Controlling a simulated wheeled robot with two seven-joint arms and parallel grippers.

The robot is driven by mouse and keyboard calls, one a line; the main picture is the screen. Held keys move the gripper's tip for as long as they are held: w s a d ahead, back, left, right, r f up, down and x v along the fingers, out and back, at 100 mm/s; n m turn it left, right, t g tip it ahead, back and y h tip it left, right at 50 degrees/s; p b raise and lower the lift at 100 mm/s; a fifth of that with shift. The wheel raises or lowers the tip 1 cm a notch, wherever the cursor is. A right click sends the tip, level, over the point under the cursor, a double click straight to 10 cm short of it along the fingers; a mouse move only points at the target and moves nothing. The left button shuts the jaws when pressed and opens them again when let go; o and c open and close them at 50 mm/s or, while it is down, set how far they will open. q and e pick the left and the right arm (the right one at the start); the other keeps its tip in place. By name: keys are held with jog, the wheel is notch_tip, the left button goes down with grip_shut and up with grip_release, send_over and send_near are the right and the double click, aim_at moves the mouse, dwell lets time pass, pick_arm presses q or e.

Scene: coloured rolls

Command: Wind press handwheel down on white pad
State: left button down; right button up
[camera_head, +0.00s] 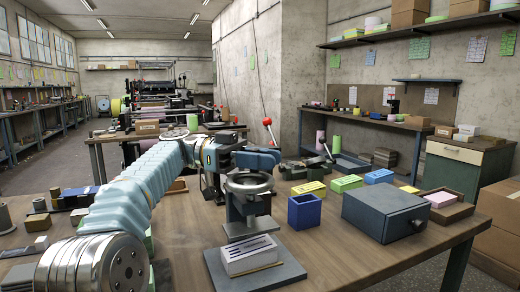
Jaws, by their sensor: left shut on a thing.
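The press (240,208) stands on a dark grey base plate (285,272) at the front middle of the bench, with its round handwheel (248,184) on top. A white pad (250,256) with dark slots in its top lies on the base plate in front of the press column. Whether the press touches the pad cannot be made out. My left arm comes in from the left, and my left gripper (252,170) is at the handwheel, shut on it. The fingertips are partly hidden by the gripper's own body. My right gripper is not in view.
A blue open box (304,212) and a dark grey box (384,214) stand right of the press on the wooden bench (345,262). Green (347,183) and yellow (308,188) blocks lie behind. A red-knobbed lever (267,122) rises behind the gripper. The bench's front right is clear.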

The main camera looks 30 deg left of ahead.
aim_at(265, 181)
pick_arm(q)
jog(key=shift+d+m+g, duration=0.15)
jog(key=shift+m+g, duration=0.35)
jog(key=shift+g, duration=0.3)
jog(key=shift+r, duration=0.1)
jog(key=c, duration=1)
grip_release()
notch_tip(265, 181, up, 2)
jog(key=shift+r, duration=0.25)
jog(key=shift+s+d+r+b, duration=0.3)
jog(key=shift+s+d+r, duration=0.8)
jog(key=shift+s+r, duration=0.85)
jog(key=shift+s+d+r+b, duration=0.35)
jog(key=shift+s+d+r, duration=0.95)
jog(key=shift+s, duration=0.95)
jog(key=shift+s+d+r+b, duration=0.3)
jog(key=shift+s+d+r, duration=0.55)
jog(key=shift+s+r, duration=1.2)
